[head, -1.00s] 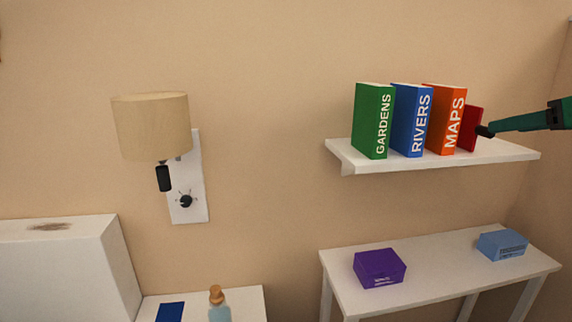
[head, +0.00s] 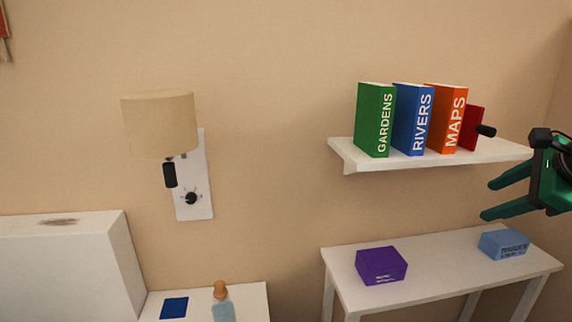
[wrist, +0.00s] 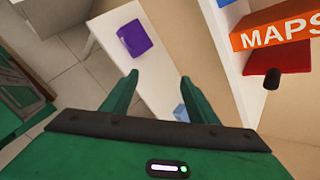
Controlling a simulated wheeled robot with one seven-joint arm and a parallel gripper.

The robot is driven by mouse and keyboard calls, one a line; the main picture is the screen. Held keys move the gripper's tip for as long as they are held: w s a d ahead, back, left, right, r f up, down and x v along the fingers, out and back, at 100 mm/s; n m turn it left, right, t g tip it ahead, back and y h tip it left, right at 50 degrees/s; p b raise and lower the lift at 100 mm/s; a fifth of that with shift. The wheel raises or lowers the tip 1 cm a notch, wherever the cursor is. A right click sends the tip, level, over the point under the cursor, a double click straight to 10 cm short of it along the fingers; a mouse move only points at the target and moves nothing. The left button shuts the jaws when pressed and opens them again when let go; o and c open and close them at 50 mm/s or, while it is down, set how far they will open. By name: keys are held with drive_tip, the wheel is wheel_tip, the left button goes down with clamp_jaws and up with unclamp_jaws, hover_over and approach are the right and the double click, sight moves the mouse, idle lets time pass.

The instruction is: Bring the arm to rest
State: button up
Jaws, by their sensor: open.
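My green gripper (head: 503,201) is at the right of the head view, in front of the wall shelf and a little below its right end. Its two fingers are spread apart with nothing between them. In the wrist view the open fingers (wrist: 158,95) point toward the white table with the purple box (wrist: 134,39). The gripper is apart from the books and the shelf.
A white shelf (head: 362,166) holds a green GARDENS book (head: 375,120), a blue RIVERS book (head: 412,120), an orange MAPS book (head: 446,118) and a red bookend with a black knob (head: 473,128). Below, a white table (head: 440,262) bears purple (head: 381,266) and blue boxes (head: 503,244).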

drive_tip(key=s+a+f+n+g, duration=0.3)
drive_tip(key=s+f+n+g, duration=0.1)
drive_tip(key=s+f+n, duration=0.4)
drive_tip(key=s+a+f+n+g, duration=0.4)
drive_tip(key=s+f+n+g, duration=0.1)
drive_tip(key=s+f+n, duration=0.4)
drive_tip(key=shift+s+n, duration=0.8)
drive_tip(key=shift+s, duration=0.05)
drive_tip(key=shift+w+f+h, duration=0.3)
drive_tip(key=shift+w, duration=0.35)
